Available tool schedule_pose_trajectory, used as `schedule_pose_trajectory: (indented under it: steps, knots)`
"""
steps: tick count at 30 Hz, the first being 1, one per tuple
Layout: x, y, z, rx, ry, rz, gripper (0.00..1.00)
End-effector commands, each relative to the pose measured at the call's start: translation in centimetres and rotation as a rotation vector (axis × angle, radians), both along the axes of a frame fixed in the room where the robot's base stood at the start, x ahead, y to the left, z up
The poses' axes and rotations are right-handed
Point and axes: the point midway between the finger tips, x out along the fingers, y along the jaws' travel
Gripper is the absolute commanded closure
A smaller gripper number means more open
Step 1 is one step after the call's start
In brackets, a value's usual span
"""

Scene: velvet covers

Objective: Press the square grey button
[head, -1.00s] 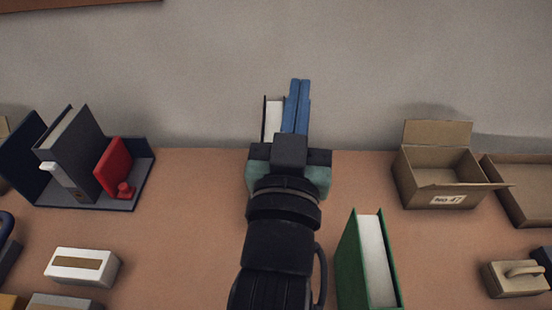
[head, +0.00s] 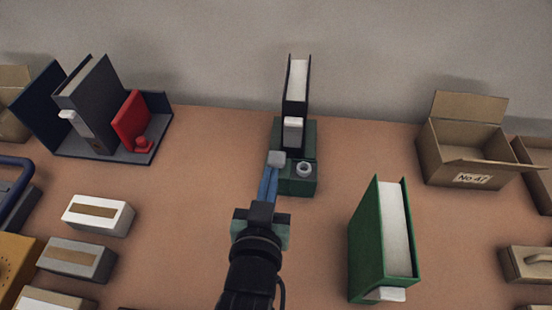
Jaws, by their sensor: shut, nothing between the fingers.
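A small light grey, square-looking button (head: 276,158) shows at the left edge of a dark green base (head: 299,186) in the head view. A pale round ring-like knob (head: 304,169) sits on the same base to its right. My gripper (head: 270,168) has its blue fingers together, with nothing between them. The fingertips point up the picture and meet the lower edge of the grey button in view; whether they touch it I cannot tell. The fingers cover part of the base's left side.
A black binder (head: 296,82) with a white label stands at the back of the base. A green binder (head: 366,240) stands to the right, and an open cardboard box (head: 470,150) beyond it. Left are a grey binder (head: 92,105) and a white box (head: 98,214). Table between is clear.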

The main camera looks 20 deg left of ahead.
Motion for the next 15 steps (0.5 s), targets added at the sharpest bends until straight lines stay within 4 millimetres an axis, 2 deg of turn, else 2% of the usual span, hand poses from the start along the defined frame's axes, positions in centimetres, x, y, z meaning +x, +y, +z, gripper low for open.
schedule_pose_trajectory:
  steps: [15]
  knots:
    - [8.7, 2.5, -2.1, 0.0, -0.002, 0.0, 1.0]
